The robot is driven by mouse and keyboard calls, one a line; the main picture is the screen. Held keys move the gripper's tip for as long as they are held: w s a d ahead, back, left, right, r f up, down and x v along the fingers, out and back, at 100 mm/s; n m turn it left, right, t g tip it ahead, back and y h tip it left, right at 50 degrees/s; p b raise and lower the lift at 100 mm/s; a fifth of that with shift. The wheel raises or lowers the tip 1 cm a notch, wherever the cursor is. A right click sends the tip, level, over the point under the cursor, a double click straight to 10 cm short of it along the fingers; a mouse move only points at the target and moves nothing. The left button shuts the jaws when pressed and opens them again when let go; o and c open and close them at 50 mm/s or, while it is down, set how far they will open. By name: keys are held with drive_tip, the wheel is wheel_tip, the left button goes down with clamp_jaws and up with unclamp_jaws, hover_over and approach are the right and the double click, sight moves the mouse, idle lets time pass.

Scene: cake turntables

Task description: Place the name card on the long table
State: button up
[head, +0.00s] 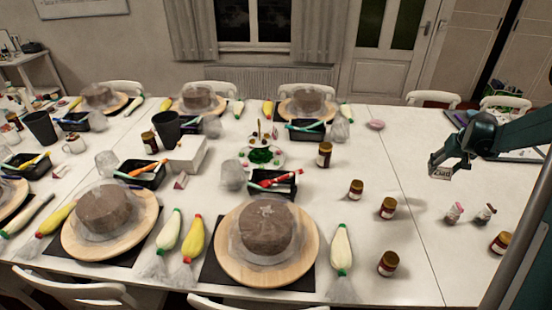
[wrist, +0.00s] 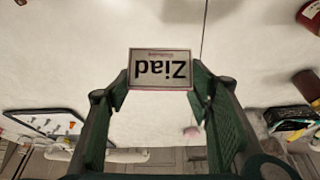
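The name card (wrist: 160,69) is a small white card with a dark border, reading "Ziad" upside down in the wrist view. My gripper (wrist: 160,82) is closed on its two side edges and holds it. In the head view the card (head: 440,172) hangs at the end of my gripper (head: 446,160), over the right part of the long white table (head: 415,240). It appears a little above the tabletop; the exact gap cannot be told.
Small jars (head: 388,208) stand left of the card. Two small figures or bottles (head: 454,212) and another jar (head: 501,242) stand nearer the front right. Bare tabletop surrounds the card. Cake turntables (head: 267,240) fill the left.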

drive_tip(key=w+a+f+m+h, duration=0.1)
drive_tip(key=w+a+m, duration=0.2)
drive_tip(key=a, duration=0.9)
drive_tip(key=r+m+g+h, duration=0.1)
drive_tip(key=m+g+h, duration=0.25)
drive_tip(key=m, duration=0.95)
hover_over(321, 194)
drive_tip(key=a, duration=0.2)
drive_tip(key=shift+g+y, duration=0.25)
drive_tip(key=shift+g, duration=0.2)
wheel_tip(321, 194, down, 5)
drive_tip(key=shift+d+r, duration=0.1)
drive_tip(key=shift+f+b, duration=0.75)
drive_tip(key=shift+f, duration=2.4)
drive_tip(key=shift+f, duration=0.1)
drive_tip(key=shift+f+b, duration=0.4)
drive_tip(key=shift+f, duration=1.4)
